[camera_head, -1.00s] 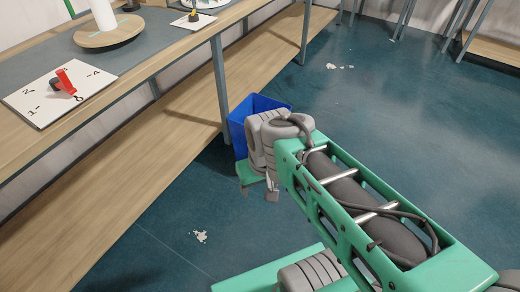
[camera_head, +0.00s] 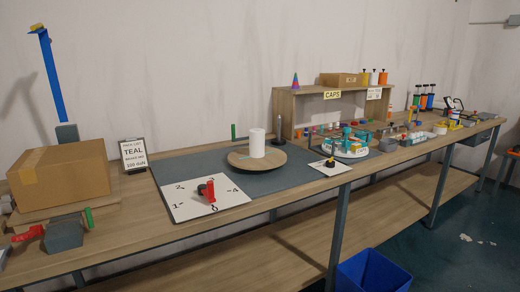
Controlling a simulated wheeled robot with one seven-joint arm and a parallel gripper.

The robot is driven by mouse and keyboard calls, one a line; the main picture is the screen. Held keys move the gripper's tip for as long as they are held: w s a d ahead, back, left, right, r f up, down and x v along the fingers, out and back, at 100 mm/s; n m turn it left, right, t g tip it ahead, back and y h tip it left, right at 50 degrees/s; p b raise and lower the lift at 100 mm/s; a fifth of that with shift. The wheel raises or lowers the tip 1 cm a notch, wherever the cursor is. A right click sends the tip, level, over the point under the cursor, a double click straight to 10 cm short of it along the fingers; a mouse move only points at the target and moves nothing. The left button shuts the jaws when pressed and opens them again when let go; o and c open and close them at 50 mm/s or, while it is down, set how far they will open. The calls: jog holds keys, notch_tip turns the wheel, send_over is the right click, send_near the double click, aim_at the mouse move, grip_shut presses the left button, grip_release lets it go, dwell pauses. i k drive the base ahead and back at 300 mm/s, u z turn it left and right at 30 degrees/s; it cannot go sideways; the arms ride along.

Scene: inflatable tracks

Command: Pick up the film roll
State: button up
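A white upright roll (camera_head: 257,144), which looks like the film roll, stands on a round wooden disc (camera_head: 242,161). The disc rests on a dark grey mat (camera_head: 180,165) on the long workbench. The roll stands clear, with nothing touching its sides. My gripper and arm are not in view, so I cannot see whether the gripper is open or shut.
A numbered white board with a red pointer (camera_head: 210,191) lies in front of the disc. A cardboard box (camera_head: 62,179) stands at left, a wooden shelf (camera_head: 288,112) behind right. Tools and parts crowd the bench's right. A blue bin (camera_head: 372,272) stands on the floor.

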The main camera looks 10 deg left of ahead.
aim_at(257, 135)
jog(key=z, duration=1.25)
jog(key=i, duration=1.65)
jog(key=u, duration=3.45)
